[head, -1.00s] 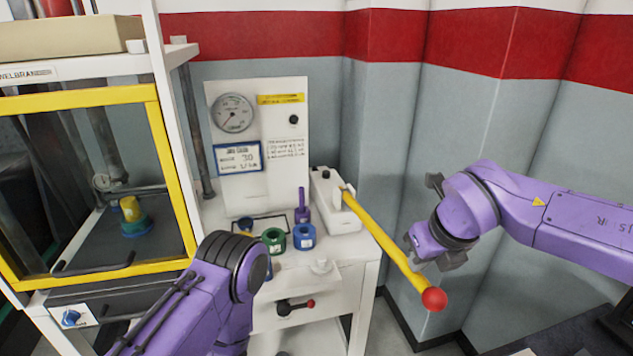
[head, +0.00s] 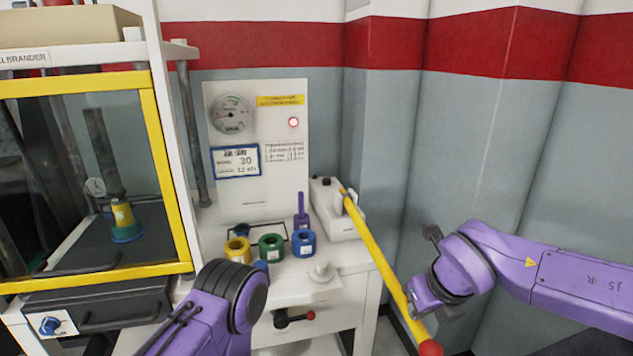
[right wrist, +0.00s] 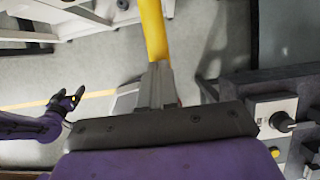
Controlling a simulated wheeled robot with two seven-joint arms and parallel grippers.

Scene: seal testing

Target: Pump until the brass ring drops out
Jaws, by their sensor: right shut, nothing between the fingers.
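The yellow pump lever (head: 384,262) with a red knob (head: 430,348) slopes down from the white pump block (head: 337,222). My right gripper (head: 418,308) is at the lever near the knob, shut with nothing between the fingers. In the right wrist view its closed fingertips (right wrist: 160,80) meet the lever (right wrist: 153,28) in the picture; contact is unclear. Behind the yellow-framed window, a yellow piece (head: 123,214) stands on a teal base (head: 127,234); I cannot tell whether it includes the brass ring. My left gripper (right wrist: 66,102) shows small in the right wrist view, its opening unclear.
A gauge (head: 232,114) and a glowing red-white lamp (head: 293,122) are on the white panel. Yellow (head: 237,250), green (head: 271,246) and blue (head: 304,244) rings stand on the bench beside a purple post (head: 301,214). The grey wall is close behind the lever.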

